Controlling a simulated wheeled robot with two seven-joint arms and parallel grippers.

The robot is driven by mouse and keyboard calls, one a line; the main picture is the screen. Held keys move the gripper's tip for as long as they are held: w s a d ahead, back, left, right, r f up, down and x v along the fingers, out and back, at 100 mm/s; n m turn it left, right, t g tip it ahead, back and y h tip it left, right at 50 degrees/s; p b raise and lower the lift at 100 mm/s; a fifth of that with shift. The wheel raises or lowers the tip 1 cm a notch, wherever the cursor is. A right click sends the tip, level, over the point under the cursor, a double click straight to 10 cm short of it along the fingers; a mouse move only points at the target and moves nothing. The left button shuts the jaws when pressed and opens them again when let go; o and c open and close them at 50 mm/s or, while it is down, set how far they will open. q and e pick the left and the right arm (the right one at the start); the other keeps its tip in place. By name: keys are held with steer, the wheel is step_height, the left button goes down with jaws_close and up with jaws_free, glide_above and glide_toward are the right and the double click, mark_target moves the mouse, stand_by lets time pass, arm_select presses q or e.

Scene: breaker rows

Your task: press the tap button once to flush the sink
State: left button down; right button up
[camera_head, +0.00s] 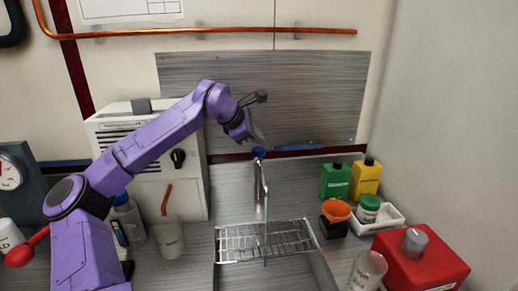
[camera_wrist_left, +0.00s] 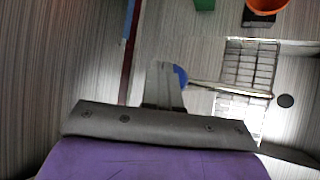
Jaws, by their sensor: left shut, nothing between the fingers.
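The tap (camera_head: 263,188) stands at the back of the steel sink, with a round blue button (camera_head: 259,152) on top. The button also shows in the left wrist view (camera_wrist_left: 180,76), partly hidden behind my fingers. My left gripper (camera_head: 258,140) is shut and empty, its fingertips pointing down just above the button. In the left wrist view the closed fingers (camera_wrist_left: 163,84) overlap the button's edge; I cannot tell whether they touch it. A thin bluish line runs down from the spout through the rack; it may be water. My right gripper is not in view.
A wire rack (camera_head: 265,241) lies over the sink. At right are green (camera_head: 335,181) and yellow (camera_head: 367,178) bottles, an orange funnel (camera_head: 336,210), a white tray (camera_head: 385,222) and a red can (camera_head: 420,262). A white machine (camera_head: 180,185) stands behind my left arm.

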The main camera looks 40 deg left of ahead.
mark_target(257, 150)
arm_select(q)
steer(key=shift+r+p, duration=2.1)
steer(key=shift+r, duration=0.5)
steer(key=shift+f, duration=0.1)
